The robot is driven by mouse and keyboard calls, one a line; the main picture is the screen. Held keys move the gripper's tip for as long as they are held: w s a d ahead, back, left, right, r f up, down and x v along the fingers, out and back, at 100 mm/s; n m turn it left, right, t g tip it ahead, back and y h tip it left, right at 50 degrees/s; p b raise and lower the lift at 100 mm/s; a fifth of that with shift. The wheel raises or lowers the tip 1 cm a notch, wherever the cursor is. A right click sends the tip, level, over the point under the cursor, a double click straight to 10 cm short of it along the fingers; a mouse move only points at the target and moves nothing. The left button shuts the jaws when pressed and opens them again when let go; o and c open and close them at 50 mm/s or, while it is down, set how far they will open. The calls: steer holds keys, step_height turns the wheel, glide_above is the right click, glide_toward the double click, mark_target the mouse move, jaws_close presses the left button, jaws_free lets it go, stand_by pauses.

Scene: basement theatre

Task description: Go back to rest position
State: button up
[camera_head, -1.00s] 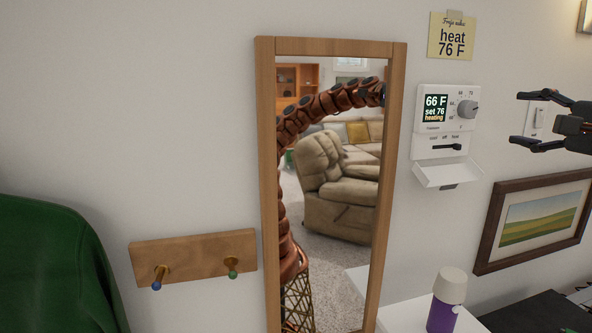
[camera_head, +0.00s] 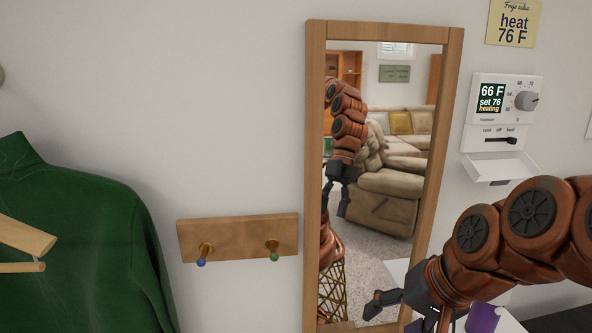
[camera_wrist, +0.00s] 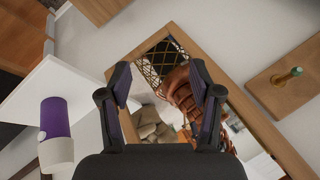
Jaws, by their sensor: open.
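My gripper (camera_wrist: 163,85) is open and empty in the wrist view, its two dark fingers spread in front of the wood-framed mirror (camera_head: 316,170). In the head view my orange-brown arm reaches in from the right, and the gripper (camera_head: 385,312) hangs low beside the mirror's lower right. Part of the gripper is hidden by the arm or cut off by the picture's edge. The mirror also shows a reflection of my arm and gripper.
A thermostat (camera_head: 502,112) with a small shelf and a note (camera_head: 513,22) are on the wall at right. A purple bottle (camera_wrist: 55,118) stands on a white surface (camera_wrist: 80,85) close to the gripper. A peg rack (camera_head: 238,236) and green garment (camera_head: 75,235) are at left.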

steer(key=s+d+f+n+g+h, duration=0.3)
steer(key=s+f+g, duration=0.3)
steer(key=s+f, duration=0.7)
steer(key=s+h, duration=0.1)
steer(key=s, duration=0.3)
steer(key=shift+f+n, duration=0.25)
steer(key=shift+n, duration=0.05)
steer(key=shift+d, duration=0.1)
